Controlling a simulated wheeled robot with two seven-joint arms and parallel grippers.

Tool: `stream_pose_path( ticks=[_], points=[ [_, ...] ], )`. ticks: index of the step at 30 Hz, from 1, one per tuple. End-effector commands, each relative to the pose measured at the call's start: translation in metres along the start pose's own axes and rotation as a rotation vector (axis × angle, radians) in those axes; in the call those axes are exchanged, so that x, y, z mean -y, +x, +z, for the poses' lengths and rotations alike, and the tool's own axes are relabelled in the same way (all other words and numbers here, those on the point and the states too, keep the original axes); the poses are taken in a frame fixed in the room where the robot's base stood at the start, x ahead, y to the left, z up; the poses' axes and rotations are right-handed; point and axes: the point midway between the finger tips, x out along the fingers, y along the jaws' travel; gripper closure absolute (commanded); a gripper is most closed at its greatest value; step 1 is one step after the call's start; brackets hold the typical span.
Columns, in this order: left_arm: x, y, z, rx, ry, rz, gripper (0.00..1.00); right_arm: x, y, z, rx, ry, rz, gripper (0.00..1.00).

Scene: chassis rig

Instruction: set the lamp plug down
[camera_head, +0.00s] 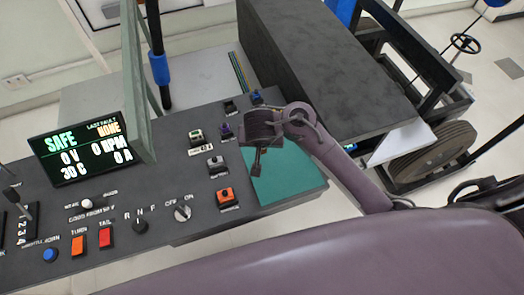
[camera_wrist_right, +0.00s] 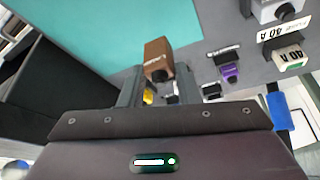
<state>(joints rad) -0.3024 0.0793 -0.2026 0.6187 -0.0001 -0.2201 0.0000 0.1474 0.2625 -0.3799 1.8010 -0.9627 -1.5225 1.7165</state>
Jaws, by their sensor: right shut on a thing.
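My right gripper (camera_head: 257,170) reaches in from the right and hangs over the teal mat (camera_head: 285,180) near its left edge. In the right wrist view it (camera_wrist_right: 158,88) is shut on a brown block-shaped plug (camera_wrist_right: 158,54) with a dark round end, which I take to be the lamp plug. The teal mat (camera_wrist_right: 90,30) lies behind the plug in that view. I cannot tell the height of the plug above the mat. My left gripper is not in view.
Left of the mat are an orange connector (camera_head: 226,196), a grey connector (camera_head: 217,165), a purple connector (camera_head: 226,131) and a green-topped fuse (camera_head: 197,137). A blue connector (camera_head: 256,97) sits behind. A large dark box (camera_head: 330,70) borders the mat's far side. Most of the mat is bare.

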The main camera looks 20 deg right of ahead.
Motion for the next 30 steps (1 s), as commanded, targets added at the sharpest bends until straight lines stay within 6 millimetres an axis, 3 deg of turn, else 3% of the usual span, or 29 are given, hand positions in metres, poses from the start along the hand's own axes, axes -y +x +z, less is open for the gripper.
stream_pose_path(
  ticks=[12, 24, 25, 30],
  points=[
    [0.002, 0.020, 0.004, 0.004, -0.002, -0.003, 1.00, -0.001, 0.043, 0.017, -0.002, 0.000, 0.003, 0.93],
    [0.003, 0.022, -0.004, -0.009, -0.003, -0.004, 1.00, -0.001, 0.047, 0.019, 0.000, 0.002, 0.001, 0.93],
    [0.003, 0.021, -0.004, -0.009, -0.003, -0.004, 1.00, -0.001, 0.046, 0.019, 0.000, 0.002, 0.001, 0.68],
    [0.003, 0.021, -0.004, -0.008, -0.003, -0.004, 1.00, -0.001, 0.045, 0.018, 0.000, 0.002, 0.001, 0.48]
  ],
)
